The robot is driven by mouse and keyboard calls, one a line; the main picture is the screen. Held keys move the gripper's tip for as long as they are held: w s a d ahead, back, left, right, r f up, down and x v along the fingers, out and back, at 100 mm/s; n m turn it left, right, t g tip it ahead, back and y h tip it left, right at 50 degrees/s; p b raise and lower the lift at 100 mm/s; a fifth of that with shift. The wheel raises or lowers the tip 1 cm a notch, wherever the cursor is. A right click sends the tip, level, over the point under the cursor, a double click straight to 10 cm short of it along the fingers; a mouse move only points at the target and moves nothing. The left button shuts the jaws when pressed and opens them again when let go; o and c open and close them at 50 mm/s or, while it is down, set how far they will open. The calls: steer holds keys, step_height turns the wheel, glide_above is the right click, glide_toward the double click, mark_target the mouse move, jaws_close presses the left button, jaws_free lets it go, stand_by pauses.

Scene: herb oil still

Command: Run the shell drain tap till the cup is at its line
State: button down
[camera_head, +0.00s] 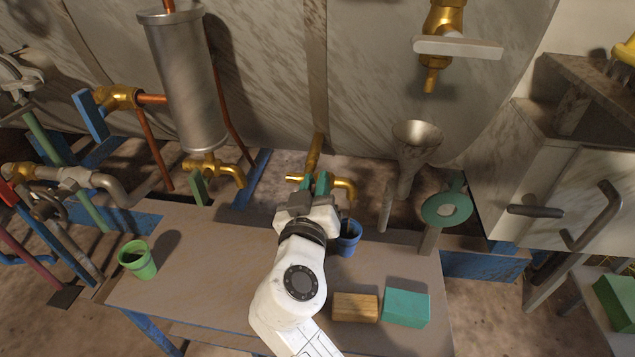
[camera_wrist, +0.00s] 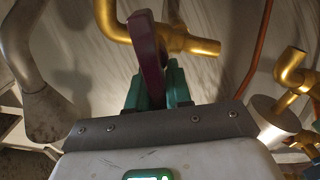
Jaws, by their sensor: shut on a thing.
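A brass tap (camera_head: 343,183) comes off the large pale tank low in the middle of the head view, its spout bent down on the right. My gripper (camera_head: 318,183) is at this tap. In the wrist view, its green fingers (camera_wrist: 158,85) are shut on a dark maroon tap handle (camera_wrist: 148,50), beside the brass pipe (camera_wrist: 118,27). A blue cup (camera_head: 348,241) stands on the bench close to my wrist, roughly below the spout in the picture. My gripper partly hides it. I cannot make out its line, its level or any stream.
A green cup (camera_head: 138,262) stands at the bench's left. A wooden block (camera_head: 355,308) and a teal block (camera_head: 406,308) lie at the front right. A grey cylinder (camera_head: 187,85) with a brass tap (camera_head: 213,168) hangs left; a funnel (camera_head: 412,150) stands right. The bench's left middle (camera_head: 210,265) is clear.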

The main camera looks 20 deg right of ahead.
steer(key=c, duration=1.1)
jaws_free()
steer(key=p+v, duration=0.2)
steer(key=v, duration=0.9)
steer(key=shift+w, duration=0.1)
stand_by(1.0)
